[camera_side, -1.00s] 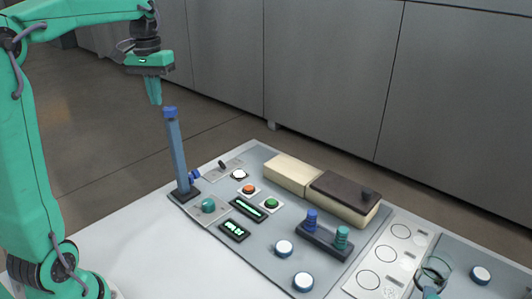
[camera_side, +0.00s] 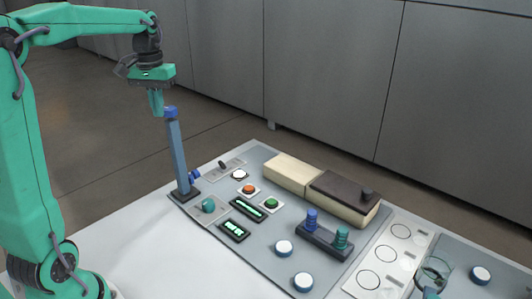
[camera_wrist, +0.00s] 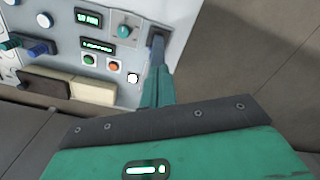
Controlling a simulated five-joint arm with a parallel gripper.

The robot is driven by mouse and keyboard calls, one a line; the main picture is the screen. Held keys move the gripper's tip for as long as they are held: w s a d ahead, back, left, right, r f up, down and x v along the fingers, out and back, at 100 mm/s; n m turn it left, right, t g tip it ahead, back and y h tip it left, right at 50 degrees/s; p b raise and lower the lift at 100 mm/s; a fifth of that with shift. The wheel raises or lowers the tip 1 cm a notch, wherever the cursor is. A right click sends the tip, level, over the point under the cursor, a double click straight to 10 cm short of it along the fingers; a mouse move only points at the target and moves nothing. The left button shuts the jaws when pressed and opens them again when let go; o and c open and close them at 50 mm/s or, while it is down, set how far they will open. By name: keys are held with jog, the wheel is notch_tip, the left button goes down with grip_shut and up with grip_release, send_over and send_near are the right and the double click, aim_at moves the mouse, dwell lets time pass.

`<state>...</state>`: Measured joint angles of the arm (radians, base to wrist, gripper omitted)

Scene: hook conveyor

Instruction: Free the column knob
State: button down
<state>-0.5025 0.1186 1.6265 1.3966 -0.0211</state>
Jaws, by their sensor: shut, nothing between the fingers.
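A slim blue column (camera_side: 177,155) stands upright, leaning slightly, on a dark base at the far left corner of the grey panel.
Beside the column are a teal knob (camera_side: 208,206), a small toggle (camera_side: 222,165), a white button (camera_side: 239,175) and lit displays (camera_side: 234,230). Wooden blocks (camera_side: 290,173), one with a dark lid (camera_side: 345,190), lie further right. The space left of the column is clear.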

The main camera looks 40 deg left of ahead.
jog(key=shift+w, duration=0.25)
dwell(0.4)
jog(key=shift+w+d, duration=0.45)
jog(key=shift+d, duration=0.4)
dwell(0.3)
jog(key=shift+s+d, duration=0.3)
jog(key=shift+s, duration=0.05)
jog(key=shift+r, duration=0.15)
notch_tip(320, 180, up, 6)
jog(key=shift+f, duration=0.15)
dwell(0.8)
jog(key=shift+d, duration=0.1)
